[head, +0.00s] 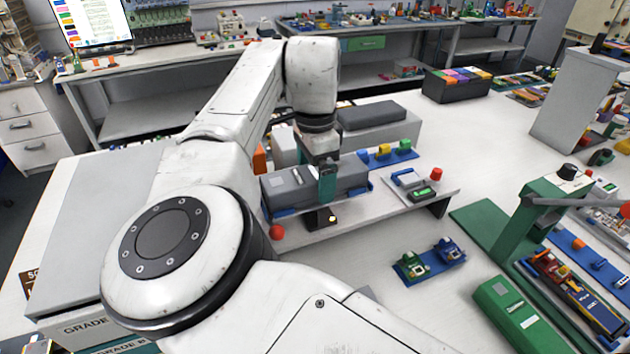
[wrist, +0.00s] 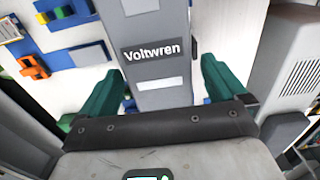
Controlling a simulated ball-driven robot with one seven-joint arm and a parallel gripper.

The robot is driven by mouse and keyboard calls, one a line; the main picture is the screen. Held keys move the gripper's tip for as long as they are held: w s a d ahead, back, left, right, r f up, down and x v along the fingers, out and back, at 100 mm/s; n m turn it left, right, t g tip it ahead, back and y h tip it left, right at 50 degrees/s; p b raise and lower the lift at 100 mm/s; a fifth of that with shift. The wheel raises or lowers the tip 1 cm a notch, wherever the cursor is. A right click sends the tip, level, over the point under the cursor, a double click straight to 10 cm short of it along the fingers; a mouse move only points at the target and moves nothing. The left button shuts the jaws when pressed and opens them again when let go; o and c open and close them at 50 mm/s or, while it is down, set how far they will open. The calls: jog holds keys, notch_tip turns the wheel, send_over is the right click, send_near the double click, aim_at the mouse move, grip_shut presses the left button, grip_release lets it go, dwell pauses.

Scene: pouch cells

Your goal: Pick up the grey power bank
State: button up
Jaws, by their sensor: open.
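The grey power bank (head: 290,190) lies in a blue-edged holder on a low white stand in the head view. In the wrist view the power bank (wrist: 160,68), with a dark "Voltwren" label and a pale strip, runs lengthwise between my fingers. My gripper (head: 326,183) is at the power bank, in front of part of it. In the wrist view my gripper (wrist: 162,75) is open, one green finger on each side of the power bank. The left finger looks very close to its side; contact cannot be told. My arm and gripper hide part of it in the head view.
A dark grey block (head: 366,115) lies on a light grey box behind. A blue strip with coloured pieces (head: 388,155) and a small tray (head: 413,187) with a red knob sit to the right. A green unit (head: 515,315) lies at front right.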

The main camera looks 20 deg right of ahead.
jog(key=c, duration=1.2)
jog(key=shift+c, duration=0.7)
jog(key=shift+r, duration=0.2)
